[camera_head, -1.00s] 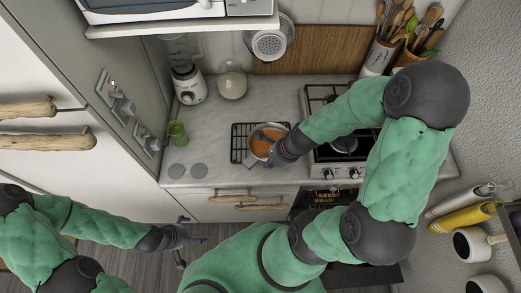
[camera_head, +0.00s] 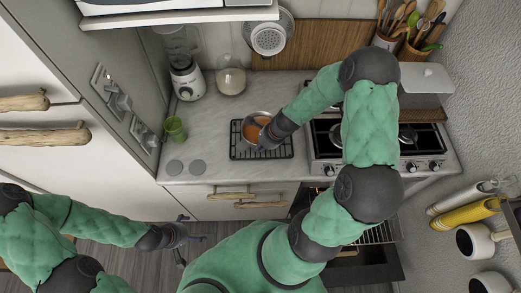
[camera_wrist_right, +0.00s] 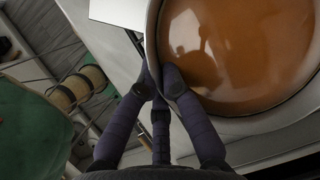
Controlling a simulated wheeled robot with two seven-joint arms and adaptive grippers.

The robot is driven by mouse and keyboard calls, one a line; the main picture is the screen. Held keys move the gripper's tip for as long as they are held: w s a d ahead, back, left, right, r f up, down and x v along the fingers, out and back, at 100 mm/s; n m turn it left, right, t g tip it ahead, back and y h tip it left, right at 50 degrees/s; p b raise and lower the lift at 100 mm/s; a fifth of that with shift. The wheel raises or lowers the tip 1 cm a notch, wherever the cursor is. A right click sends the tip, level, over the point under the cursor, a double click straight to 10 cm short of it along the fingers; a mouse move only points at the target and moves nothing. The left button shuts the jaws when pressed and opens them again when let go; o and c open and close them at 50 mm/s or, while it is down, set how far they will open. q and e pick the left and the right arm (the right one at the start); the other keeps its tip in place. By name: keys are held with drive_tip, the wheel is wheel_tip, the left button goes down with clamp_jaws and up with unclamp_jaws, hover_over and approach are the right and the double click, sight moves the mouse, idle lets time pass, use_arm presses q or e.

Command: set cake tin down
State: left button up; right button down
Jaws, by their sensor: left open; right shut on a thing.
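The cake tin (camera_head: 251,131), round and metal with a smooth orange-brown filling, is over the black wire rack (camera_head: 283,150) on the counter. It also shows large in the right wrist view (camera_wrist_right: 245,45). My right gripper (camera_head: 267,139) is shut on the tin's near right rim; its fingers (camera_wrist_right: 160,82) pinch the rim in the wrist view. The tin looks about level, and I cannot tell whether it touches the rack. My left gripper (camera_head: 181,238) is open and empty, low at the left over the floor, away from the tin.
A green cup (camera_head: 175,129) and two grey discs (camera_head: 175,167) are left of the rack. A blender (camera_head: 186,80) and a glass jar (camera_head: 231,80) stand behind. The stove (camera_head: 412,150) is at the right, above an open oven (camera_head: 365,265). The counter in front of the jar is clear.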

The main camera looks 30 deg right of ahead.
drive_tip(key=shift+f, duration=1.1)
drive_tip(key=shift+f+b, duration=0.1)
drive_tip(key=shift+b, duration=0.25)
drive_tip(key=c, duration=1.7)
unclamp_jaws()
drive_tip(key=shift+f, duration=0.1)
